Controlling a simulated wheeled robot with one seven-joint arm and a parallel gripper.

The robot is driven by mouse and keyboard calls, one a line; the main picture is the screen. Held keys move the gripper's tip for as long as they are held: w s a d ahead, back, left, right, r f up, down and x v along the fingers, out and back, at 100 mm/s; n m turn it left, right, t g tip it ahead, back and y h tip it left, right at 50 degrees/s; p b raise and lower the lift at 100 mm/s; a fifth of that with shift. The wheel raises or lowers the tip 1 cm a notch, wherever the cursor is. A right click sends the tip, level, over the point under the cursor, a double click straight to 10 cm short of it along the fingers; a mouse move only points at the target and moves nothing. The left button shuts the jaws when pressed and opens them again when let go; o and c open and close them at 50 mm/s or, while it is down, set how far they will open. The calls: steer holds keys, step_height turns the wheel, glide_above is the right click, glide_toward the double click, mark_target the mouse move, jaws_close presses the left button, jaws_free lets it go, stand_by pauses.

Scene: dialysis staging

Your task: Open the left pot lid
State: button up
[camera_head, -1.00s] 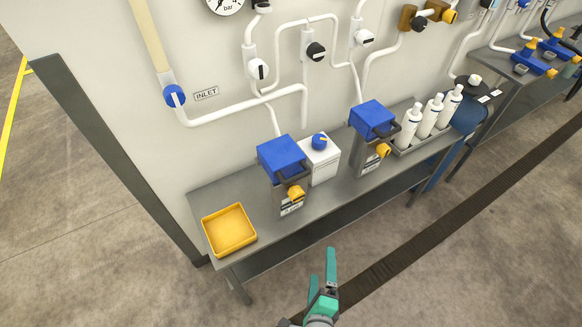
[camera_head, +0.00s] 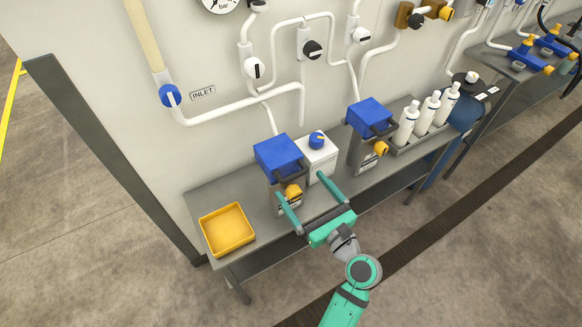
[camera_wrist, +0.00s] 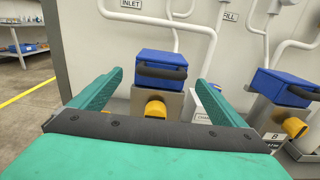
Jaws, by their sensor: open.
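The left pot is a grey metal box with a blue lid (camera_head: 279,155), a dark handle (camera_head: 291,172) along the lid's front and a yellow knob (camera_head: 293,191) below. In the wrist view its blue lid (camera_wrist: 163,57) and dark handle (camera_wrist: 162,71) are ahead, a little above the fingers. My gripper (camera_head: 301,187) is open and empty in front of this pot. In the head view its fingers cross the pot's lower front and the space to its right. The lid looks shut. A right pot with a blue lid (camera_head: 369,117) stands farther along the bench.
A white box with a blue dial (camera_head: 316,141) stands between the pots, close to my right finger. A yellow tray (camera_head: 227,229) is at the bench's left end. White bottles (camera_head: 428,112) stand right of the right pot. White pipes run along the wall behind.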

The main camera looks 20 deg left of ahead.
mark_target(287, 167)
steer(key=x, duration=0.8)
steer(key=shift+w+a, duration=0.15)
steer(key=shift+w, duration=0.2)
steer(key=shift+w+a, duration=0.15)
steer(key=shift+a, duration=0.15)
steer(key=shift+c, duration=0.7)
